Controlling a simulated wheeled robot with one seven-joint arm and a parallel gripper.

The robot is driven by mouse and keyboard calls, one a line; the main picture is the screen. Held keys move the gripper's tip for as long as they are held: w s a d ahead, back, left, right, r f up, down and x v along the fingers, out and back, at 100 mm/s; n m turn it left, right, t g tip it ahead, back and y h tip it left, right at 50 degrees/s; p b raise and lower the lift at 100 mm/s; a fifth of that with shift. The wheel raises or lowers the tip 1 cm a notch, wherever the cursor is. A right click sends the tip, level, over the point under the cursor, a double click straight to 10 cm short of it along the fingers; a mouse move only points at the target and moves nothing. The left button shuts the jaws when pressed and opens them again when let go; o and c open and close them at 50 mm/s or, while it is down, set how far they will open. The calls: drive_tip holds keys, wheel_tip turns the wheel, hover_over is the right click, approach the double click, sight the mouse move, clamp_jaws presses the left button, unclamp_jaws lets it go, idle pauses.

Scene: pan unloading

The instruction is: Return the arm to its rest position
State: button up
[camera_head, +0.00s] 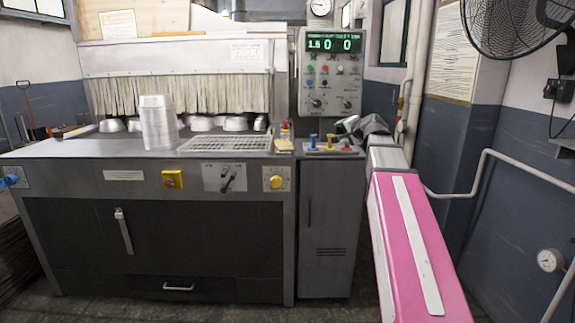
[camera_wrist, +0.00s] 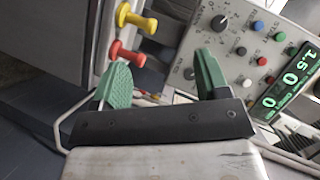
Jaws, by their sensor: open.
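My gripper (camera_wrist: 160,77) shows in the wrist view with its two green fingers spread apart and nothing between them. In the head view, my pink and white arm reaches forward from the lower right, and my gripper (camera_head: 348,125) is small and dark at its far end. It appears in front of the narrow cabinet beside the machine, near the small coloured levers. The exact gap to them cannot be told. A stack of silver pans (camera_head: 158,125) stands upright on the machine's metal top, left of my arm and apart from it.
More pans (camera_head: 235,124) lie along the strip curtain (camera_head: 180,95). A wire rack (camera_head: 226,144) lies on the worktop. The control panel (camera_head: 331,72) stands behind my gripper. A fan (camera_head: 515,25), wall pipe (camera_head: 500,160) and gauge (camera_head: 550,260) are on the right.

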drive_tip(key=s+a+f+n+g+h, duration=0.1)
drive_tip(key=s+a+f+n+g, duration=0.3)
drive_tip(key=f, duration=1)
drive_tip(key=s+d+f+g+h, duration=0.1)
drive_tip(key=s+f+g, duration=0.3)
drive_tip(key=f, duration=1.1)
drive_tip(key=s+f+n+g+h, duration=0.3)
drive_tip(key=s+f+n+g, duration=0.1)
drive_tip(key=s+f, duration=1.5)
drive_tip(key=shift+g, duration=0.7)
drive_tip(key=shift+w+d+f, duration=0.1)
